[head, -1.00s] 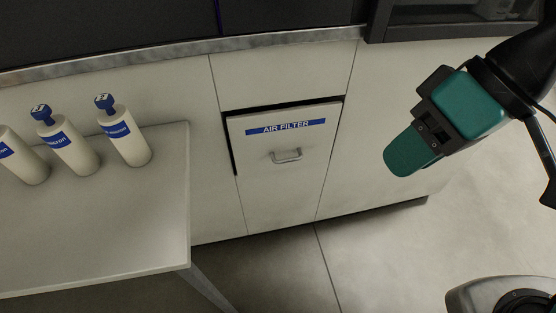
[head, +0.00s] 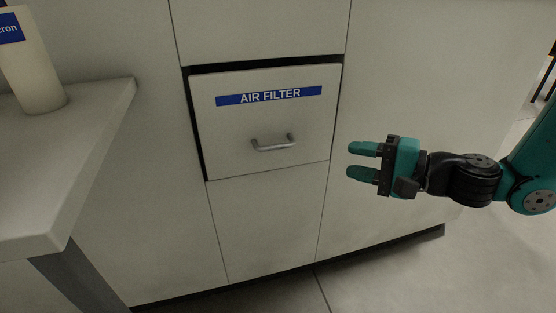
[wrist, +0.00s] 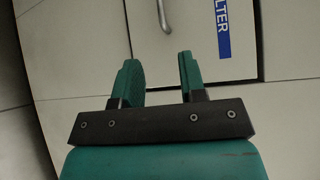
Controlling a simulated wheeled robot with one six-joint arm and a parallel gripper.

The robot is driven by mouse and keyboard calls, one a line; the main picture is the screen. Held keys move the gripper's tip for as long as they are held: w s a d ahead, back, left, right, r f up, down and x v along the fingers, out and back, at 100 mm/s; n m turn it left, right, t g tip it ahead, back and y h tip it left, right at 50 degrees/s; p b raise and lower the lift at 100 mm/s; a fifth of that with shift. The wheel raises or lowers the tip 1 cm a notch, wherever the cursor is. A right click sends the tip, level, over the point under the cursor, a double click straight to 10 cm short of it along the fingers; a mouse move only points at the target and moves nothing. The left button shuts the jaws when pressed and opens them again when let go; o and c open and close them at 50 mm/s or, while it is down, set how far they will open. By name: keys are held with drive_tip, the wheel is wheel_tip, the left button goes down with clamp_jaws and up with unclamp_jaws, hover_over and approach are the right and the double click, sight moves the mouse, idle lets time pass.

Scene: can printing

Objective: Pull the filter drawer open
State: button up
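The filter drawer (head: 225,125) is a pale front with a blue "AIR FILTER" label (head: 270,96) and a metal bar handle (head: 273,144). Dark gaps show along its top and left edges. My gripper (head: 356,161) is open and empty, to the right of the handle and apart from it, with its fingers pointing left. In the wrist view the two green fingers (wrist: 161,76) are spread, and the drawer (wrist: 205,45) lies beyond them. The handle (wrist: 166,16) is cut by the top edge there, ahead of the gap between the fingers.
A table (head: 95,105) with a white bottle (head: 32,65) stands at the left, its corner in front of the cabinet (head: 160,210). The floor (head: 385,280) at the lower right is clear.

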sight(281, 148)
drive_tip(key=b+x, duration=0.1)
drive_tip(key=x, duration=1.6)
drive_tip(key=shift+s, duration=0.15)
drive_tip(key=shift+c, duration=0.2)
clamp_jaws()
